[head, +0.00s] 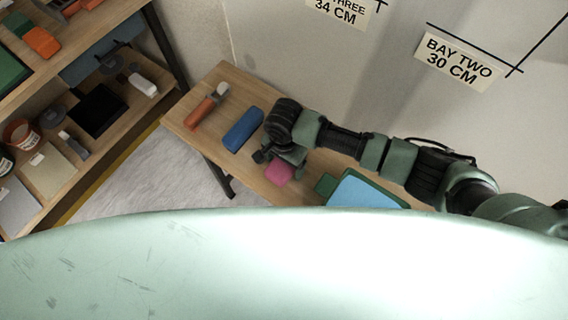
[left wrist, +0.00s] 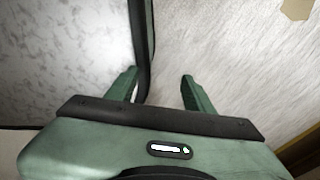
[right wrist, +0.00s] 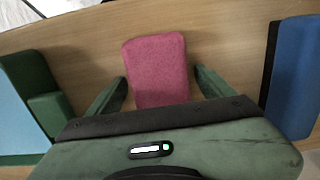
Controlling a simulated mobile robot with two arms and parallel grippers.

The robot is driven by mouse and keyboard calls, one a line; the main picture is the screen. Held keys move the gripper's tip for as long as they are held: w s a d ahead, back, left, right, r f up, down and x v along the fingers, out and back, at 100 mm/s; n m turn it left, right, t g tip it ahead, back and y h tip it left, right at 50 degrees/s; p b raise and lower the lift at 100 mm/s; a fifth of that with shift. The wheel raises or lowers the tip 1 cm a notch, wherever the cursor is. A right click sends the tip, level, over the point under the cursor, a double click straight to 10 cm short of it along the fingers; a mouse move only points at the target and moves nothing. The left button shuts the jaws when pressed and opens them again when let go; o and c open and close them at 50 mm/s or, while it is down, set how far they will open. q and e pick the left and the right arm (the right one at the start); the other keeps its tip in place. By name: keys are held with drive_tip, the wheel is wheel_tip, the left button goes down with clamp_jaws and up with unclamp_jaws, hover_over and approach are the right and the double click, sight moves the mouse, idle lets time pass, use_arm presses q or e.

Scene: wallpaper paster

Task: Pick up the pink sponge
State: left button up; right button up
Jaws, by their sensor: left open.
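The pink sponge (head: 279,174) lies on the wooden bench in the head view, partly covered by my right gripper (head: 275,160). In the right wrist view, the sponge (right wrist: 157,68) lies between the two fingers of my right gripper (right wrist: 160,84). The fingers are apart, one on each side of it; I cannot tell whether either touches it. My left gripper (left wrist: 160,80) is open and empty above the pale floor in the left wrist view; it is not visible in the head view.
On the bench (head: 196,89), a blue block (head: 243,129) and an orange-handled tool (head: 206,106) lie left of the sponge. A green-edged light-blue tray (head: 368,190) lies to its right. A shelf (head: 83,159) with several items stands at left. The wall (head: 290,60) rises behind.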

drive_tip(key=c, duration=1)
use_arm(q)
drive_tip(key=shift+s, duration=0.7)
use_arm(e)
drive_tip(key=shift+c, duration=0.9)
drive_tip(key=shift+r, duration=0.15)
use_arm(q)
wheel_tip(320, 180, up, 2)
drive_tip(key=p, duration=0.2)
drive_tip(key=shift+w+r+p, duration=0.1)
drive_tip(key=shift+r+p, duration=0.15)
drive_tip(key=shift+p, duration=0.05)
use_arm(e)
wheel_tip(320, 180, up, 20)
drive_tip(key=o, duration=0.7)
drive_tip(key=c, duration=0.8)
